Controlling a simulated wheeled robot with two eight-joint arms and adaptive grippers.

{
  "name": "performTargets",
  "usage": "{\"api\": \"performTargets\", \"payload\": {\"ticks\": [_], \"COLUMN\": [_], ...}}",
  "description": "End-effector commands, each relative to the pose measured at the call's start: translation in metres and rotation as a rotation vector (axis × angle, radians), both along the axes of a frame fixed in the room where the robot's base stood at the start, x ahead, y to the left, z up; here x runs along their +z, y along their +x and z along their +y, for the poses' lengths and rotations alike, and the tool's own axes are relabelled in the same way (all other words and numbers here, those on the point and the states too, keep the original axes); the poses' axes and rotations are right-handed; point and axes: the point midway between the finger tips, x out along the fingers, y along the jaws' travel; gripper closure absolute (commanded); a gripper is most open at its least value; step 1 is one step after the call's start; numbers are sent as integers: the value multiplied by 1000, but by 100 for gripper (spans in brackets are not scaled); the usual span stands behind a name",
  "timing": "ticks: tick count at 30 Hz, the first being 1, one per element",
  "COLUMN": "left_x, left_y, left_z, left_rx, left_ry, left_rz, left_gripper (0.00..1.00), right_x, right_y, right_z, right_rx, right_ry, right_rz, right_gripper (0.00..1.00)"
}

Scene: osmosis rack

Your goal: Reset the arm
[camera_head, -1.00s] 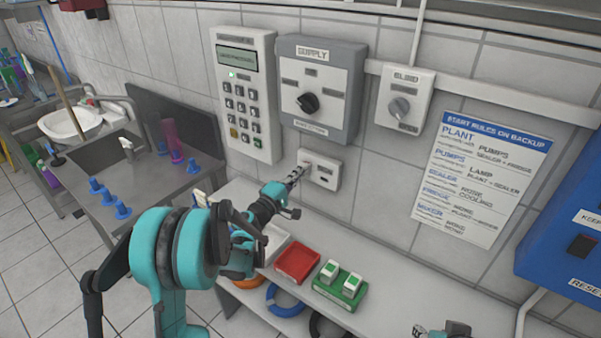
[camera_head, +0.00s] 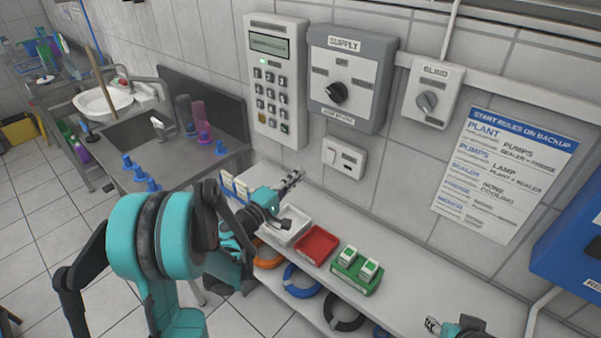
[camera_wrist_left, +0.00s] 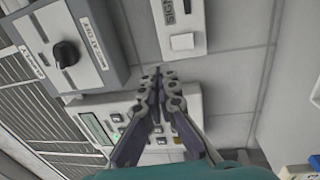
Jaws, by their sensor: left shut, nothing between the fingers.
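My left arm comes in from the left. Its gripper (camera_head: 291,180) is shut and empty, above the white shelf and to the lower left of the small white switch box (camera_head: 345,158). It does not touch the box. In the left wrist view the closed fingers (camera_wrist_left: 160,82) meet in the middle, with a white switch box (camera_wrist_left: 183,42) beyond them. My right gripper (camera_head: 433,325) shows only partly at the bottom edge, too small to tell its jaws.
The wall holds a keypad panel (camera_head: 273,85), a SUPPLY knob box (camera_head: 345,75), a BLIND knob box (camera_head: 431,93) and a rules sheet (camera_head: 502,172). A white tray (camera_head: 285,236), a red tray (camera_head: 316,244) and a green block (camera_head: 355,273) are on the shelf (camera_head: 400,278).

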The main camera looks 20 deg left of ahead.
Motion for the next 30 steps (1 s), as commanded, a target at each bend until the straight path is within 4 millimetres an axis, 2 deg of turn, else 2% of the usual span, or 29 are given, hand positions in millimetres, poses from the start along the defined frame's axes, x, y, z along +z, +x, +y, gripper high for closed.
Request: {"api": "performTargets", "payload": {"ticks": [11,14,17,21,24,27,30], "left_x": [0,2,3,-4,-14,-26,-39], "left_y": [0,-4,-16,-50,-82,-119,-159], "left_z": [-2,-16,-44,-88,-110,-120,-121], "left_rx": [-3,-26,-75,-167,-230,-285,-331], "left_ry": [7,61,180,428,614,805,997], "left_rz": [4,28,80,181,253,319,383], "left_gripper": [100,100,100,100,100,100,100], "right_x": [0,0,0,0,0,0,0], "right_y": [0,0,0,0,0,0,0], "right_z": [0,0,0,0,0,0,0], "right_rx": [0,0,0,0,0,0,0], "right_ry": [0,0,0,0,0,0,0], "right_rz": [0,0,0,0,0,0,0], "right_gripper": [60,60,60,60,60,60,60]}}
